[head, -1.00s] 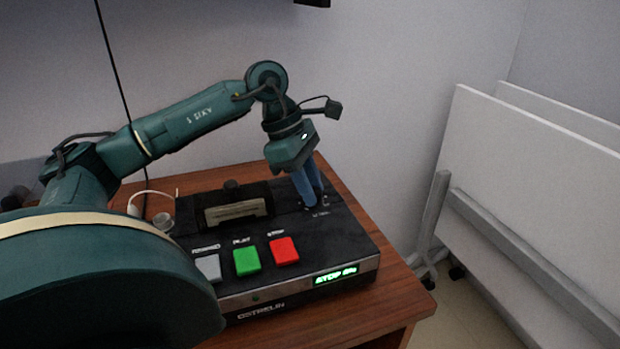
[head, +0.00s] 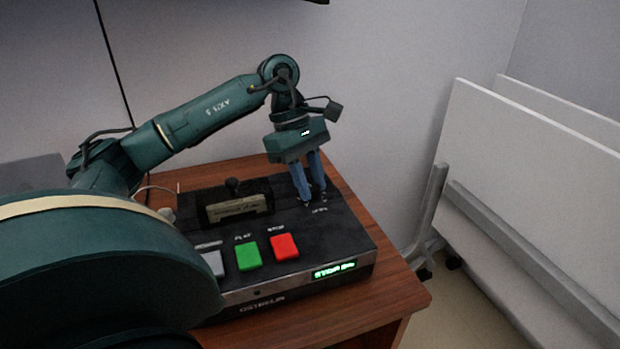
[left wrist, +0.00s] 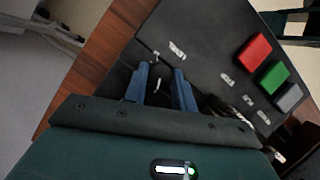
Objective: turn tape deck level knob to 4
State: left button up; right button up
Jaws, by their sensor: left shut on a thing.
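The black tape deck (head: 345,232) stands on a wooden table, with a small green-lit display (head: 334,270) on its front whose digits I cannot read surely. My left gripper (head: 314,197) points down at the deck's right rear, its blue fingers shut on the level knob. The knob is mostly hidden by the fingers in the head view. In the left wrist view, the fingertips (left wrist: 161,68) stand either side of the dark knob (left wrist: 158,84), which seems to bear a pale mark. Its setting cannot be read. My right gripper is not in view.
A grey, a green (head: 248,257) and a red button (head: 285,246) sit along the deck's front. A cassette bay (head: 238,208) rises left of the gripper. The wooden table (head: 395,290) has bare room at right. White boards (head: 530,180) on a wheeled stand lean beyond.

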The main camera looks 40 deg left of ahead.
pick_arm(q)
jog(key=o, duration=1)
jog(key=shift+r, duration=0.1)
jog(key=p+v, duration=0.2)
jog(key=v, duration=1.1)
jog(key=shift+p, duration=0.4)
